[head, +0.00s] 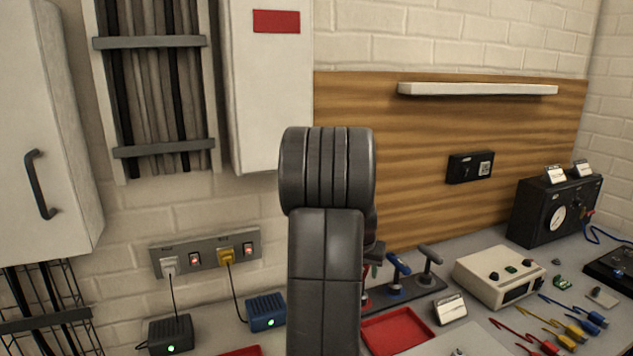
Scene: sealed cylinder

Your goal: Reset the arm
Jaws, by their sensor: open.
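My arm rises in the middle of the head view as a dark grey upright link with a thick ribbed joint at its top. No fingers of my gripper show; the arm's own links may hide it. A small dark part shows just right of the link, and I cannot tell what it belongs to. The arm stands in front of the wall and the bench and covers part of both.
Right of my arm are a rack with a blue-handled tool (398,266) and a grey-handled one (430,258), a red tray (398,331), a beige meter box (500,276), coloured leads (560,325) and a black gauge box (553,212). A power strip (205,252) and blue adapter (266,312) are left.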

